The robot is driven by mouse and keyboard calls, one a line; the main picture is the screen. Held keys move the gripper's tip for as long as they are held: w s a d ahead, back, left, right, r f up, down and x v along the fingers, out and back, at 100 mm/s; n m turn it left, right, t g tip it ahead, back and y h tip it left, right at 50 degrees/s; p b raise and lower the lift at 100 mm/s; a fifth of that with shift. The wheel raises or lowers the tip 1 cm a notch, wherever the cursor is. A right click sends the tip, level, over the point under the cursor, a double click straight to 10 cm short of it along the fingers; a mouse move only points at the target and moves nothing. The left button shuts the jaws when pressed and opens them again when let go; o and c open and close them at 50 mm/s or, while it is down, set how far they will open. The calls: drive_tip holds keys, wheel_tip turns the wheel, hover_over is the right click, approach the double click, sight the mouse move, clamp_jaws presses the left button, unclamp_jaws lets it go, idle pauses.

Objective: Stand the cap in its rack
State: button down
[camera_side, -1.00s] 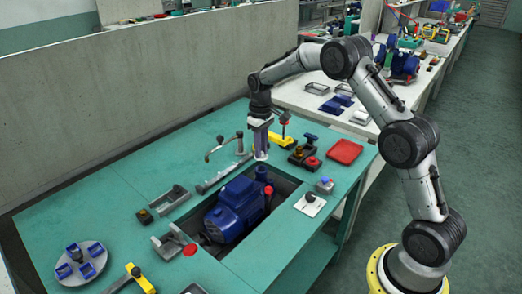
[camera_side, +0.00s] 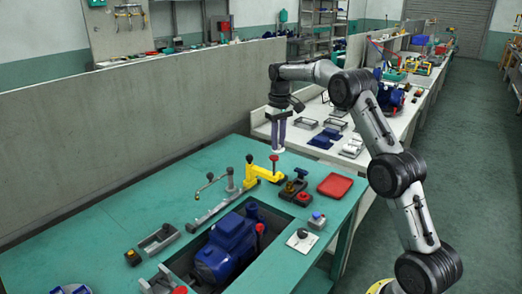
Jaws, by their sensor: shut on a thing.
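My gripper (camera_side: 278,147) points straight down above the far part of the green bench. Its long fingers are shut on a small white piece, which looks like the cap (camera_side: 278,151). The cap is up in the air, apart from the pump and bench. In the picture it sits just above the red knob (camera_side: 273,158) of a yellow clamp (camera_side: 262,173). A dark block with coloured knobs (camera_side: 293,190) stands on the bench at the right; I cannot tell whether it is the cap's rack. The blue pump (camera_side: 228,245) lies in the bench recess, its upright port uncovered.
A red tray (camera_side: 335,185) lies at the bench's far right. A grey switch box (camera_side: 317,220) and a white plate with a black knob (camera_side: 301,240) sit near the front edge. A jointed grey arm (camera_side: 215,186) and grey cradles (camera_side: 158,239) stand left of the pump.

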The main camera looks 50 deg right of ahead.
drive_tip(key=s+d+m, duration=0.3)
drive_tip(key=d, duration=0.7)
drive_tip(key=shift+s+a+f, duration=0.1)
drive_tip(key=shift+a+f, duration=0.05)
drive_tip(key=shift+f, duration=3.85)
drive_tip(key=shift+s+a+f, duration=0.1)
drive_tip(key=shift+a+f, duration=0.05)
drive_tip(key=shift+f, duration=3.85)
drive_tip(key=shift+f, duration=0.65)
drive_tip(key=c, duration=0.7)
unclamp_jaws()
drive_tip(key=shift+r, duration=0.15)
drive_tip(key=shift+r, duration=2.85)
